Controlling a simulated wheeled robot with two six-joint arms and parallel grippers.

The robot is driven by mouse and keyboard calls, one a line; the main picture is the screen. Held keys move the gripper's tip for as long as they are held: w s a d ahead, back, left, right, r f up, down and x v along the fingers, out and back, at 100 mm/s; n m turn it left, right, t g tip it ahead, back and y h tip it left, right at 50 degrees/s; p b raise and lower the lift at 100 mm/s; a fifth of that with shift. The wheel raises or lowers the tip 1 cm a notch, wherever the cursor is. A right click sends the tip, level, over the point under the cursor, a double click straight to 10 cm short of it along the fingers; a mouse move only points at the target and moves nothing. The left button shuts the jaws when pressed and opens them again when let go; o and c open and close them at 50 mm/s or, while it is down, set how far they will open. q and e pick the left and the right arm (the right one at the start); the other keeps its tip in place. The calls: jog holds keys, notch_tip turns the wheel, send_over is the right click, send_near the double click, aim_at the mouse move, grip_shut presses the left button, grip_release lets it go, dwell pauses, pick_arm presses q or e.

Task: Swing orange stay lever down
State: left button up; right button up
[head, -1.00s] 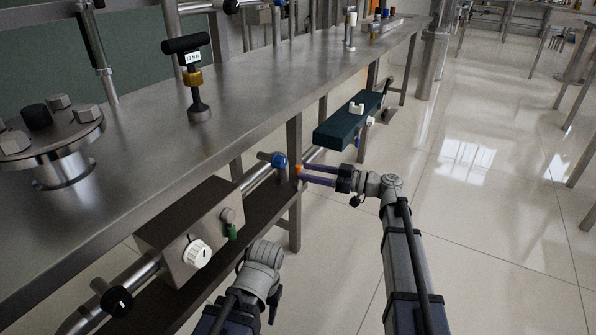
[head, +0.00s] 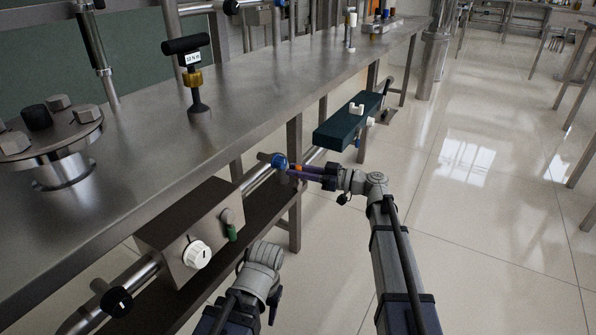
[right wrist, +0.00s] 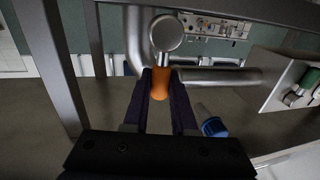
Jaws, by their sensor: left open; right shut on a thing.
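The orange stay lever (right wrist: 160,85) sits between the fingers of my right gripper (right wrist: 161,78) in the right wrist view. Its metal shank ends in a round silver boss (right wrist: 166,32) beside a bent pipe. In the head view only a small orange part (head: 299,167) shows at the fingers. My right gripper (head: 295,170) is shut on the lever, just right of the blue knob (head: 279,160). My left gripper (head: 272,303) is low in the head view and away from the lever. It is open, though its fingers are mostly hidden.
The steel bench (head: 250,95) runs along the left, with a leg (head: 295,215) close to my right gripper. A metal box with a white dial (head: 197,254) sits below the bench. A dark green box (head: 345,127) is beyond the lever. Open floor lies to the right.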

grip_shut()
jog(key=shift+w, duration=0.1)
jog(key=m, duration=0.1)
jog(key=w+m+b, duration=0.1)
jog(key=d+m+b, duration=0.1)
jog(key=shift+w+f+m+y, duration=0.15)
jog(key=shift+f+m+y, duration=0.1)
jog(key=shift+m+y, duration=0.05)
jog(key=shift+w+d+f+m+t+b, duration=0.2)
jog(key=shift+w+m+b, duration=0.15)
jog(key=shift+m, duration=0.5)
jog(key=shift+w+d+f+m+t+b, duration=0.1)
jog(key=shift+w+d+m+t+b, duration=0.2)
jog(key=shift+m, duration=0.55)
jog(key=shift+s+a, duration=0.1)
jog(key=o, duration=0.6)
grip_release()
